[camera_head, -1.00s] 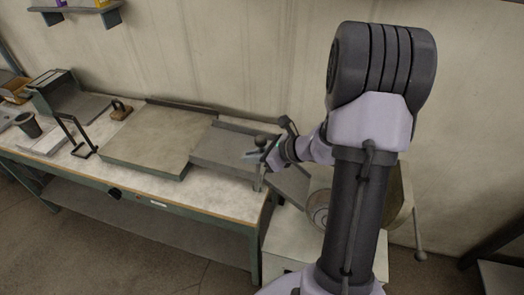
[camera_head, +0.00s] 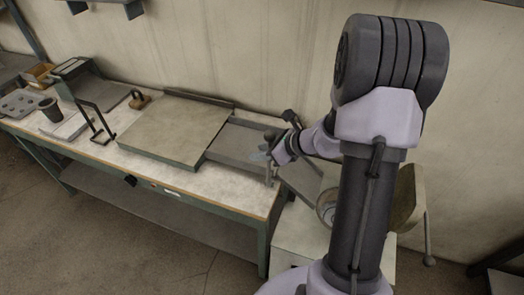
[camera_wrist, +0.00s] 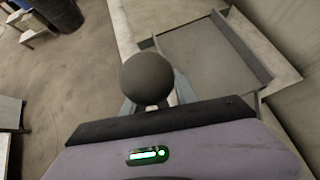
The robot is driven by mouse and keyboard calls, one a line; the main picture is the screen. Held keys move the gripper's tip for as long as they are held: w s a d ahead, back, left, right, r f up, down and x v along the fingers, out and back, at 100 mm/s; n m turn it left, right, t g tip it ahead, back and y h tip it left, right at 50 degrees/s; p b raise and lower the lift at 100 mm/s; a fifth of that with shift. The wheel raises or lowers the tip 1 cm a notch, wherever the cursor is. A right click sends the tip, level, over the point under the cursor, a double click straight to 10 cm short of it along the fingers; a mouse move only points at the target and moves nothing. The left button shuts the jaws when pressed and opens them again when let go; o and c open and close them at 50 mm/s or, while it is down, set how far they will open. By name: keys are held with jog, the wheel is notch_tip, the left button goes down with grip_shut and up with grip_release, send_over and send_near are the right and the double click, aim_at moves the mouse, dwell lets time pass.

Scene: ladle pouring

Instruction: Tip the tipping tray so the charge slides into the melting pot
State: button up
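The tipping tray (camera_head: 238,141) is a shallow grey pan at the right end of the bench, and its floor also shows in the wrist view (camera_wrist: 208,58). It looks level, and I see no charge on it. A dark round knob (camera_wrist: 146,78) stands by its edge, between my gripper's fingers (camera_wrist: 153,103). In the head view my gripper (camera_head: 269,152) is at the tray's right end. The knob hides part of the fingers, so I cannot tell whether they grip. The melting pot (camera_head: 327,208) is to the right, partly hidden behind my arm.
A sloping grey chute (camera_head: 301,180) lies between the tray and the pot. A large flat slab-like box (camera_head: 175,129) adjoins the tray on the left. A dark cup (camera_head: 50,110) and a black wire frame (camera_head: 93,122) stand farther left. The floor in front is clear.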

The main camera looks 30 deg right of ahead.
jog(key=shift+d, duration=0.1)
jog(key=p+v, duration=0.4)
jog(key=v, duration=1.3)
jog(key=shift+s, duration=0.15)
jog(key=shift+d+r, duration=0.1)
